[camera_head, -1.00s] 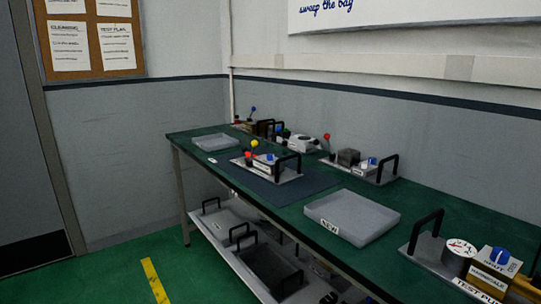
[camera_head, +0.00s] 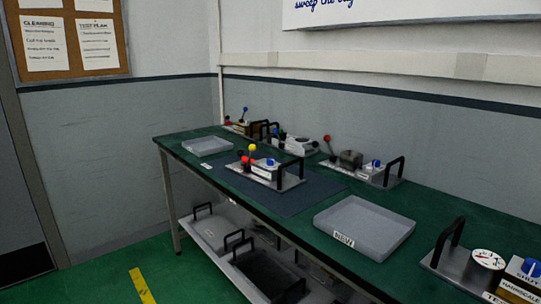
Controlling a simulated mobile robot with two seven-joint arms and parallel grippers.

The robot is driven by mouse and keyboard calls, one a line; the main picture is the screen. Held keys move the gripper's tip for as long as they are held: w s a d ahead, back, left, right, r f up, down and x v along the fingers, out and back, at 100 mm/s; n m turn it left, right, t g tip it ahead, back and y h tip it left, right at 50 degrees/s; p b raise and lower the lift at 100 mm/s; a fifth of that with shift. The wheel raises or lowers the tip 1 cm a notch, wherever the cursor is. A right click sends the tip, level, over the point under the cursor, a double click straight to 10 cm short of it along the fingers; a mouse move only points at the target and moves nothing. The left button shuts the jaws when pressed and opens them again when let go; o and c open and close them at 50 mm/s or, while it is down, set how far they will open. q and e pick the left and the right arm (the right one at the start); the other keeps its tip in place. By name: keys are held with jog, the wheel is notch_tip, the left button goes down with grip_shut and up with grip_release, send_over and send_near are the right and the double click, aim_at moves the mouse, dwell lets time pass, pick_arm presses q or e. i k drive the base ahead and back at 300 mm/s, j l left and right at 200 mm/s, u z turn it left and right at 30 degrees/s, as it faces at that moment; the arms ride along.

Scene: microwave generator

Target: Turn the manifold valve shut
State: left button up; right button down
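At the bottom right is a test unit on a grey plate (camera_head: 449,264), partly cut off by the picture edge. It carries a black handle (camera_head: 447,242), a round white gauge (camera_head: 488,259) and a block with a blue knob (camera_head: 533,266). A label under the knob seems to read "SHUT", and a lower one is too blurred to read surely. Other blue knobs sit on a unit at mid-bench (camera_head: 270,161) and on a unit behind it (camera_head: 376,163). I cannot tell which knob is the manifold valve. Neither gripper is in view.
The green bench (camera_head: 285,236) runs along the wall. A grey tray labelled "NEW" (camera_head: 365,228) lies before the test unit, and another tray (camera_head: 206,146) is at the far end. A lower shelf (camera_head: 236,268) holds handled units. Green floor lies open at the left.

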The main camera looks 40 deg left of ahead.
aim_at(269, 161)
jog(key=j+z, duration=0.2)
jog(key=j, duration=0.6)
jog(key=j+z, duration=0.2)
jog(key=j, duration=0.6)
jog(key=j+z, duration=0.2)
jog(key=j, duration=0.6)
jog(key=k, duration=0.05)
